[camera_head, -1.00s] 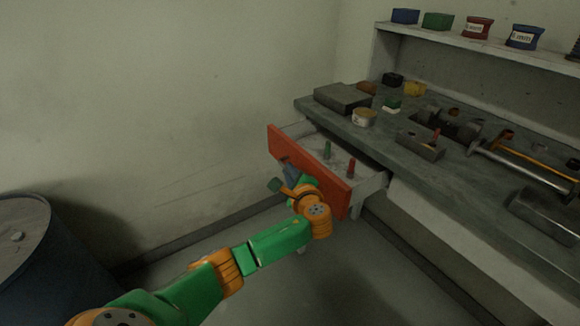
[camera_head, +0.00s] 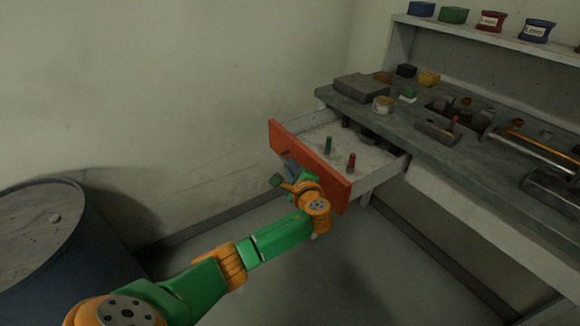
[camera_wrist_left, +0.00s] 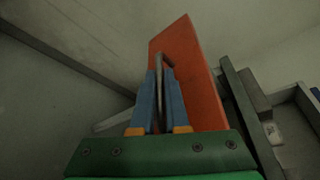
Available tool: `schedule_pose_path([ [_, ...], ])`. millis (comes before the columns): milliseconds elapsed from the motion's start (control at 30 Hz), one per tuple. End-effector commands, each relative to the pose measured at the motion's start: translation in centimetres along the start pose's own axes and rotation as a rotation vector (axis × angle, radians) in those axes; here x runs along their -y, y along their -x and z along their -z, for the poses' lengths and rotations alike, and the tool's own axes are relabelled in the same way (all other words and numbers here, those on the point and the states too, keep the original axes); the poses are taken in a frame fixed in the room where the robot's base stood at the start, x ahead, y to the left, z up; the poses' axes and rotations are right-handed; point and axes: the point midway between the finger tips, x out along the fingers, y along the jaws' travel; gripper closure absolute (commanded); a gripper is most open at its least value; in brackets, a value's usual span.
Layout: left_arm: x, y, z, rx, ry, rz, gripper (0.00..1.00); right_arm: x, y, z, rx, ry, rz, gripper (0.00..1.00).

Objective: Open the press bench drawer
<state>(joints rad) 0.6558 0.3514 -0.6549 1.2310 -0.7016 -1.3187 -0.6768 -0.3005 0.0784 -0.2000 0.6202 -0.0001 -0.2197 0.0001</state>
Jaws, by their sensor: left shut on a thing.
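The press bench drawer has an orange-red front (camera_head: 322,172) and pale sides, and stands pulled well out from under the grey bench top (camera_head: 424,135). A green-topped peg (camera_head: 329,146) and a red-topped peg (camera_head: 351,163) stand inside it. My left gripper (camera_head: 290,166) is at the drawer's front face. In the left wrist view, its blue fingers (camera_wrist_left: 159,97) are shut on the drawer's dark handle (camera_wrist_left: 163,66), with the orange front (camera_wrist_left: 193,72) just behind. The right gripper is not in view.
A dark blue drum (camera_head: 99,243) stands at the left. The bench top carries a grey block (camera_head: 361,87), a small tin (camera_head: 383,104) and metal tools. A shelf above holds several coloured boxes. The floor below the drawer looks clear.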

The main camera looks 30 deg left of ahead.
Motion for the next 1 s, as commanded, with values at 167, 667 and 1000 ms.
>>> schedule_pose_path([
  [167, 0.0, 0.0, 0.0, 0.0, 0.0, -0.001, 0.58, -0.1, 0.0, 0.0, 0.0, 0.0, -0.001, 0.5],
  [667, 0.1, 4.4, 0.0, -0.005, 0.001, 0.001, 0.58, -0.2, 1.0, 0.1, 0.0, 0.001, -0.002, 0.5],
  [1000, 0.0, 7.1, 0.0, 0.001, -0.001, 0.0, 0.58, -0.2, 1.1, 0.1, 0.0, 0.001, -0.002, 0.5],
])
